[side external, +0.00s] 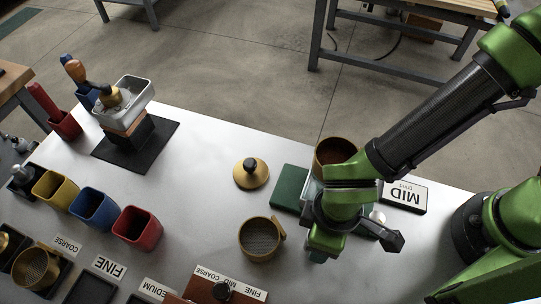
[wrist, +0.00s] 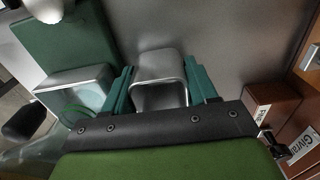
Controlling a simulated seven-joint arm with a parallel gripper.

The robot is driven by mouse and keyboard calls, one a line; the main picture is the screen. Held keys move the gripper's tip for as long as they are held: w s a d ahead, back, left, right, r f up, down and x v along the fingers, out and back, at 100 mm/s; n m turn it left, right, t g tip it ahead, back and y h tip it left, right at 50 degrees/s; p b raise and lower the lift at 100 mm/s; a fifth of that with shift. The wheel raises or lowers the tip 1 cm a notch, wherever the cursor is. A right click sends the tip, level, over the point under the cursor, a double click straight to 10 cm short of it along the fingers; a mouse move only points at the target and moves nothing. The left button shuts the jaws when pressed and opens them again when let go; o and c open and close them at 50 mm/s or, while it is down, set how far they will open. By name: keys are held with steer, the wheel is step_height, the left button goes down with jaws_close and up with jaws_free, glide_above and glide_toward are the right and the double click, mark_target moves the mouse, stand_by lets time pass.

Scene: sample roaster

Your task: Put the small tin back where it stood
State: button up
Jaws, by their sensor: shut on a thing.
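In the wrist view, a small grey metal tin (wrist: 160,68) with rounded corners sits between the teal fingers of my gripper (wrist: 160,92). The fingers press on its two sides, and its open end shows toward the camera. In the side external view, my gripper (side external: 320,252) points down over the right part of the white table, right of a brass cup with a handle (side external: 260,238). The tin is hidden behind my gripper there. I cannot tell whether the tin touches the table.
A green mat (side external: 289,188) lies just behind my gripper, with a brass-coloured container (side external: 335,152) beyond. A brass lid (side external: 251,174) with a black knob lies left. Red (side external: 137,228), blue (side external: 94,208) and yellow (side external: 55,188) cups stand farther left. Labelled boxes line the front edge.

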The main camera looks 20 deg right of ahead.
steer(key=shift+f, duration=0.15)
steer(key=o, duration=0.9)
steer(key=shift+f, duration=0.1)
step_height(320, 180, up, 12)
steer(key=shift+r, duration=0.2)
